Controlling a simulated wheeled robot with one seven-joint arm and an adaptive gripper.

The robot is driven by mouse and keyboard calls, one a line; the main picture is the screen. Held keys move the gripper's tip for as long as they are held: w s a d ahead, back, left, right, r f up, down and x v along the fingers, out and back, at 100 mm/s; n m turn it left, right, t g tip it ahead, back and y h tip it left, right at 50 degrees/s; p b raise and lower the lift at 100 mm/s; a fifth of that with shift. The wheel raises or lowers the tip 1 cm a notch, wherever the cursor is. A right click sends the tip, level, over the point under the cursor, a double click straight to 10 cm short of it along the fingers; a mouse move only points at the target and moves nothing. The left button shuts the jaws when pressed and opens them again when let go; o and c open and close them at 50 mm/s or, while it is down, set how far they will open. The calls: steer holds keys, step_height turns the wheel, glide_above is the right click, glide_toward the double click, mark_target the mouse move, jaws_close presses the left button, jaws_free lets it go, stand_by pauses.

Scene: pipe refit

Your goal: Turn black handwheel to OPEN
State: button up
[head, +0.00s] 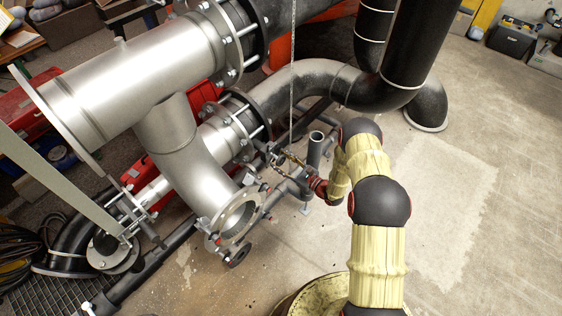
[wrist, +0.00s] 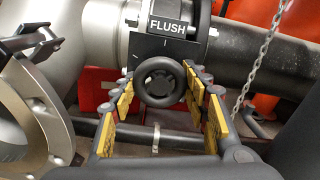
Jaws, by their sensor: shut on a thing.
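A small black handwheel (wrist: 150,93) with a round rim and a dark hub shows in the middle of the wrist view. A dark plate with a white FLUSH label (wrist: 167,27) and thin white tick marks is just above and behind the wheel. I cannot read any OPEN mark. In the head view my gripper (head: 284,163) is at the pipework beyond the end of my arm; the wheel there is too small and covered to make out clearly.
A chain (wrist: 262,55) hangs to the right of the gripper and also in the head view (head: 292,70). A large steel pipe (head: 140,70) and an open flange (head: 238,218) lie left. Clear floor lies right.

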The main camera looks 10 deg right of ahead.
steer(key=o, duration=1.1)
steer(key=shift+o, duration=0.3)
steer(key=v, duration=1.2)
